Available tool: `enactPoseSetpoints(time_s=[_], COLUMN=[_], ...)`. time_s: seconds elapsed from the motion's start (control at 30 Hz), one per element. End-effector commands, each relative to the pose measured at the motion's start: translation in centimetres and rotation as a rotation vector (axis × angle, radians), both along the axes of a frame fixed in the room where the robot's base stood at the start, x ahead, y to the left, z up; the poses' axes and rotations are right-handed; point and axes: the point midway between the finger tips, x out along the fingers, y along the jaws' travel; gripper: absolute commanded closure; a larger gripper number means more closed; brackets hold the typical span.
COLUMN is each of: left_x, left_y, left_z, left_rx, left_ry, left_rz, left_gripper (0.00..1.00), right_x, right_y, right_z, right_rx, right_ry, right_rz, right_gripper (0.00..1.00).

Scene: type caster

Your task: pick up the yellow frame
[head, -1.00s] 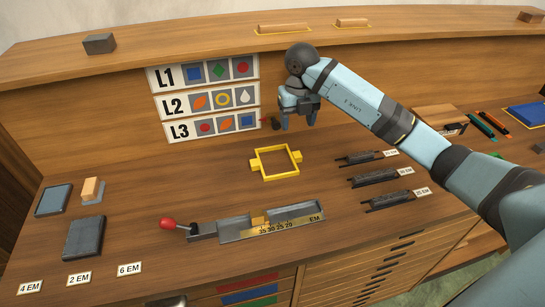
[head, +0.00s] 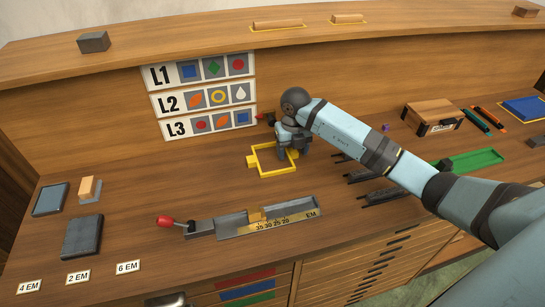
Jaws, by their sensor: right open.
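The yellow frame (head: 262,174) lies flat on the wooden desk, a thin square outline with small tabs on its sides. My right gripper (head: 288,156) is low over the right side of the frame, with its jaws open and pointing down. It hides the frame's right edge and tab. I cannot tell whether the fingers touch the frame. My left gripper is not in view.
A grey composing stick with a red knob (head: 164,221) lies in front of the frame. Dark tools (head: 381,197) lie to the right, partly under my arm. A wooden box (head: 432,116) and a green tray (head: 478,160) are farther right. Desk left of the frame is clear.

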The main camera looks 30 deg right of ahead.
Motion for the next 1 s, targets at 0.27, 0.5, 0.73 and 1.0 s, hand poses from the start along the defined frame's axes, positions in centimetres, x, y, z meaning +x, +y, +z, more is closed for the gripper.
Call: enactPoseSetpoints(time_s=[0.27, 0.5, 0.73, 1.0], left_x=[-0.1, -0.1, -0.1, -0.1], left_y=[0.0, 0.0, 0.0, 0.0], left_z=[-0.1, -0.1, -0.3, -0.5], left_rx=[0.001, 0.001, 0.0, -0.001], left_ry=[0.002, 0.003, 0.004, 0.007], left_rz=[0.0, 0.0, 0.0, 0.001], left_gripper=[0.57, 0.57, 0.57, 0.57], right_x=[0.0, 0.0, -0.2, -0.3], right_y=[0.0, 0.0, 0.0, 0.1], right_z=[0.1, 0.1, 0.6, 3.9], right_rx=[0.0, 0.001, 0.001, -0.001], right_ry=[0.0, 0.0, -0.002, -0.003], right_rz=[0.0, 0.0, 0.0, 0.001], right_gripper=[0.76, 0.94, 0.94, 0.94])
